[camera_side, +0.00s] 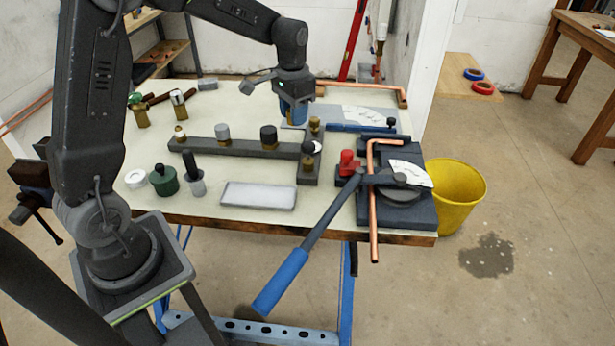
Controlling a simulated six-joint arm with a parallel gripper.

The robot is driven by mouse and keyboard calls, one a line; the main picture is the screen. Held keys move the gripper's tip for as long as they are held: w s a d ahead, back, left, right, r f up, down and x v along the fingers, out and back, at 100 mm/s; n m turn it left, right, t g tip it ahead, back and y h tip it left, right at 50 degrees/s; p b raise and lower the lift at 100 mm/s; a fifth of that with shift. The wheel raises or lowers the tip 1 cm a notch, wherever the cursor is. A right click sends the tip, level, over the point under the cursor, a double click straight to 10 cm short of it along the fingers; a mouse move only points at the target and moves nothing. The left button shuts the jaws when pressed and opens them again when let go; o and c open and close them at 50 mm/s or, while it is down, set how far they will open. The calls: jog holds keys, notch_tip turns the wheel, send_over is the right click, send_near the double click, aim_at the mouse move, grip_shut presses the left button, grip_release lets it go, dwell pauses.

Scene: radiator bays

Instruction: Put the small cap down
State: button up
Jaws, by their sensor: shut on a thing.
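My gripper (293,108) points down over the back of the table, behind the dark rail, with blue parts at its lower end. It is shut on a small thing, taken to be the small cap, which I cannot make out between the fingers. I cannot tell whether it touches the surface below. The dark rail (245,150) carries a small white-topped fitting (180,133), a grey cap (222,130) and a black cap (268,132). A brass fitting (315,125) stands close to the right of my gripper.
A pipe bender (385,195) with a long blue handle and a copper pipe fills the table's right end. A pale tray (259,196), a green jar (165,181) and a grey pot (196,184) stand at the front. Brass valves (141,115) stand at the back left.

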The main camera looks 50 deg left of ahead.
jog(key=d+m, duration=0.1)
jog(key=d, duration=0.3)
jog(key=d+m, duration=0.1)
jog(key=d, duration=0.1)
jog(key=shift+w+r+m, duration=0.3)
jog(key=shift+w, duration=0.1)
jog(key=shift+s+a, duration=0.15)
jog(key=shift+s, duration=0.15)
jog(key=s+a, duration=0.4)
jog(key=s, duration=0.3)
send_over(234, 194)
notch_tip(234, 194, down, 3)
jog(key=shift+n, duration=0.4)
notch_tip(234, 194, down, 4)
jog(key=shift+f, duration=2.6)
jog(key=shift+f, duration=0.1)
jog(key=shift+f, duration=0.35)
jog(key=shift+f, duration=0.15)
